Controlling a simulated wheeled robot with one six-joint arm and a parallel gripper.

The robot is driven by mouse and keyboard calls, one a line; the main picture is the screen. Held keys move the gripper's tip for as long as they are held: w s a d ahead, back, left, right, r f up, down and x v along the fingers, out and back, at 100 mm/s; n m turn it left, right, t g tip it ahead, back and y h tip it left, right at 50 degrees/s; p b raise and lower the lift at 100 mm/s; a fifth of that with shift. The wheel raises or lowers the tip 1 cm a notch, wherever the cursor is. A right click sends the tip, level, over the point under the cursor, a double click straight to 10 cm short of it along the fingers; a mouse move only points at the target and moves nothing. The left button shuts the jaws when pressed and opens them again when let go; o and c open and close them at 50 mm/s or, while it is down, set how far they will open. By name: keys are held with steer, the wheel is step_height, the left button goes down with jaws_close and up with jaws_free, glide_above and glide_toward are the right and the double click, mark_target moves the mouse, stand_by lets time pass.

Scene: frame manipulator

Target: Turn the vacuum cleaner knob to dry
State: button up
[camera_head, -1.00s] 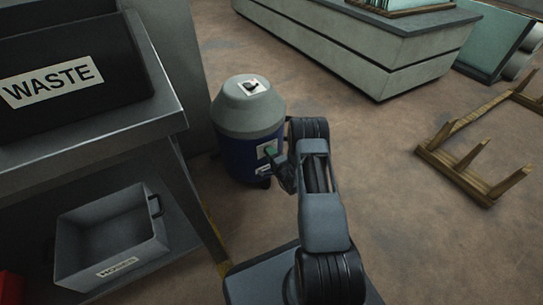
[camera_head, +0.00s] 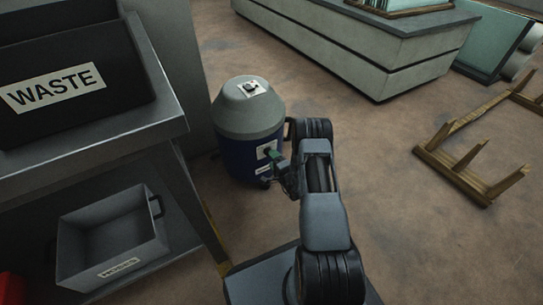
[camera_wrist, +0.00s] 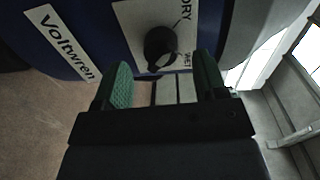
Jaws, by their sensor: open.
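The vacuum cleaner (camera_head: 249,118) stands on the floor, a blue drum with a grey domed top. In the wrist view its black knob (camera_wrist: 161,45) sits on a white plate (camera_wrist: 128,22) marked DRY and WET. The knob's pointer end is turned toward the lower side of the plate, away from the DRY mark. My gripper (camera_wrist: 163,85) is open, with green pads on both sides just short of the knob, and nothing between them. In the head view my gripper (camera_head: 274,165) is close to the drum's front right side.
A grey bench (camera_head: 165,125) with a black WASTE bin (camera_head: 75,70) stands left of the vacuum, a grey crate (camera_head: 112,236) below it. A long grey cabinet (camera_head: 350,45) is behind. Wooden frame legs (camera_head: 470,160) lie at right; floor between is open.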

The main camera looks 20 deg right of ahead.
steer(key=s+d+p, duration=0.1)
steer(key=s+p, duration=0.2)
steer(key=s, duration=0.8)
steer(key=shift+r, duration=0.25)
steer(key=shift+d, duration=0.1)
steer(key=a+r+n+g+y+p, duration=0.3)
steer(key=a+r+y+p, duration=0.15)
steer(key=r, duration=0.55)
steer(key=a+r+n+g+y+p, duration=0.35)
steer(key=a+r, duration=0.25)
steer(key=r, duration=0.5)
steer(key=a+r+n+g+y+p, duration=0.3)
steer(key=a+r+y+p, duration=0.2)
steer(key=r, duration=0.5)
steer(key=s+a+r+n+g+h+p, duration=0.3)
steer(key=s+r+p, duration=0.35)
steer(key=r, duration=0.55)
steer(key=s+a+r+n+g+h+p, duration=0.1)
steer(key=s+r+n+g+h+p, duration=0.25)
steer(key=s+r+g+p, duration=0.55)
steer(key=d+r+t+h+p, duration=0.3)
steer(key=r+h, duration=0.1)
steer(key=r, duration=0.4)
steer(key=d+r+t+h+p, duration=0.3)
steer(key=r+t+h, duration=0.1)
steer(key=r, duration=0.5)
steer(key=shift+s+n+p, duration=0.15)
steer(key=shift+n+p, duration=0.25)
